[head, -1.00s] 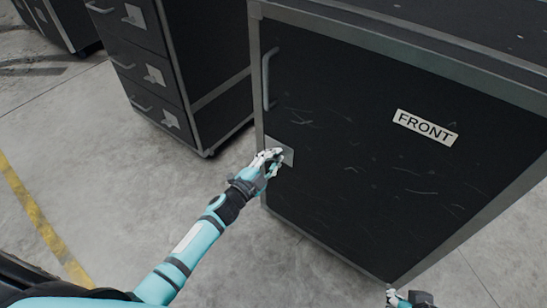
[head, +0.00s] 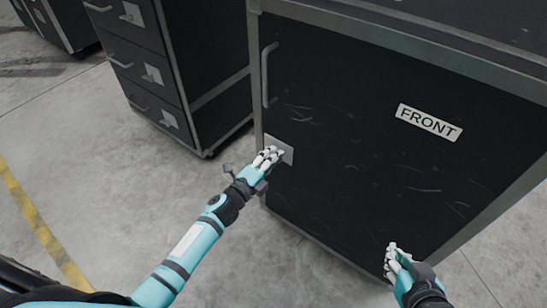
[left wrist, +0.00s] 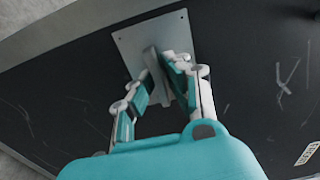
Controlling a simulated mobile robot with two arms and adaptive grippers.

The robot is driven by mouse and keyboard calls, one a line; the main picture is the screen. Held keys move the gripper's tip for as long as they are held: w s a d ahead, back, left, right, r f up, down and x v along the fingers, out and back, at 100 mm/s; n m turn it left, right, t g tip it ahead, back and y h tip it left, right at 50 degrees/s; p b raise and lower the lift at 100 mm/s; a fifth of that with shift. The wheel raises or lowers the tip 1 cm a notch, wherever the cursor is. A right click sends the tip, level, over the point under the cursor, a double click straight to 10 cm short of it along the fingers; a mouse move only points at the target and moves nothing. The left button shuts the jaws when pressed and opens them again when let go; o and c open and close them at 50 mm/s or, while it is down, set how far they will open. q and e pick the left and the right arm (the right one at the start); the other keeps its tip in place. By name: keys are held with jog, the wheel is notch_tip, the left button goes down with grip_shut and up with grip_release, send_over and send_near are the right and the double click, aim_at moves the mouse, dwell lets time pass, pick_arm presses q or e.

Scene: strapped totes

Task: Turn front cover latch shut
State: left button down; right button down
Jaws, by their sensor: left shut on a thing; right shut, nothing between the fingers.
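The front cover (head: 350,150) is a black panel with a grey frame and a FRONT label (head: 429,122). Its latch has a grey plate (head: 287,152) near the left edge, below a vertical handle (head: 268,75). My left gripper (head: 270,157) is at the plate and hides the latch knob in the head view. In the left wrist view the fingers are shut on the grey latch knob (left wrist: 156,62), which stands out from the plate (left wrist: 178,28). My right gripper (head: 391,259) is shut and empty, in front of the cover's lower right part.
A black drawer cabinet (head: 165,70) with grey latch plates stands to the left, across a narrow floor gap. Another cabinet (head: 48,25) is at the far upper left. The concrete floor (head: 100,160) between is clear.

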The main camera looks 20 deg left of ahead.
dwell(0.3)
pick_arm(q)
jog(key=c, duration=1.4)
grip_release()
jog(key=shift+c, duration=0.2)
jog(key=v, duration=1.2)
